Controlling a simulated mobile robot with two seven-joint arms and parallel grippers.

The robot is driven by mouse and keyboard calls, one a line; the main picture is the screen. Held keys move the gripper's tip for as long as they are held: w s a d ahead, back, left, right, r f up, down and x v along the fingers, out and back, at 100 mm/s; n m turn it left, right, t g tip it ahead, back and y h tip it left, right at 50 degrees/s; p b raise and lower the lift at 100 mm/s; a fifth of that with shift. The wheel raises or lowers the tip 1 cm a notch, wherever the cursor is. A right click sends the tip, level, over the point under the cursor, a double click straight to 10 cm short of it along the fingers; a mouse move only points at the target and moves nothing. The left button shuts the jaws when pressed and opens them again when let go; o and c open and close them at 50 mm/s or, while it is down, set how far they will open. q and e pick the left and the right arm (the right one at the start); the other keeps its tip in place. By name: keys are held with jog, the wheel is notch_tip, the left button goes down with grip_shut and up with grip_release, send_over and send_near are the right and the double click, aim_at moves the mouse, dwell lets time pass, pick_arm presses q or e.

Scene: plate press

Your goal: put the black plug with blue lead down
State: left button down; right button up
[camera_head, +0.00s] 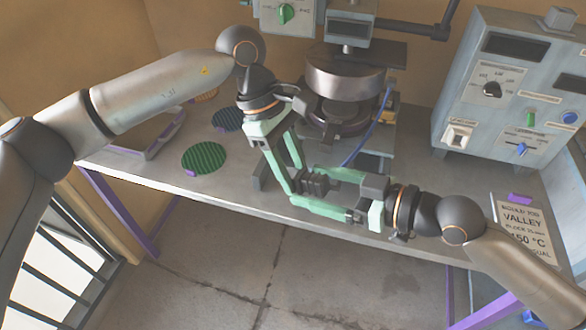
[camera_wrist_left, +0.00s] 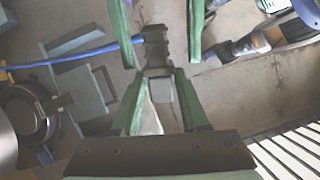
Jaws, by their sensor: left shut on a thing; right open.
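The black plug (camera_head: 319,184) is held just above the front edge of the table (camera_head: 235,195). In the left wrist view the plug (camera_wrist_left: 157,47) sits at the tips of my left gripper (camera_wrist_left: 162,78), which is shut on it. My left gripper (camera_head: 306,183) reaches down from the back left. The blue lead (camera_head: 352,155) runs from near the plug back toward the press; it also shows in the left wrist view (camera_wrist_left: 85,57). My right gripper (camera_head: 313,188) comes from the right, open, with one finger on each side of the plug. Contact between these fingers and the plug is unclear.
The press (camera_head: 345,78) stands behind the grippers. A control box (camera_head: 505,90) and a printed sign (camera_head: 525,232) are at right. A green ribbed disc (camera_head: 203,158), a dark blue disc (camera_head: 228,119) and a tray (camera_head: 150,140) lie at left.

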jog(key=shift+d, duration=0.1)
jog(key=shift+s+d+r, duration=0.1)
jog(key=shift+s+d, duration=0.15)
jog(key=shift+d, duration=0.3)
jog(key=v, duration=1)
jog(key=shift+s+d, duration=0.15)
jog(key=shift+d, duration=0.05)
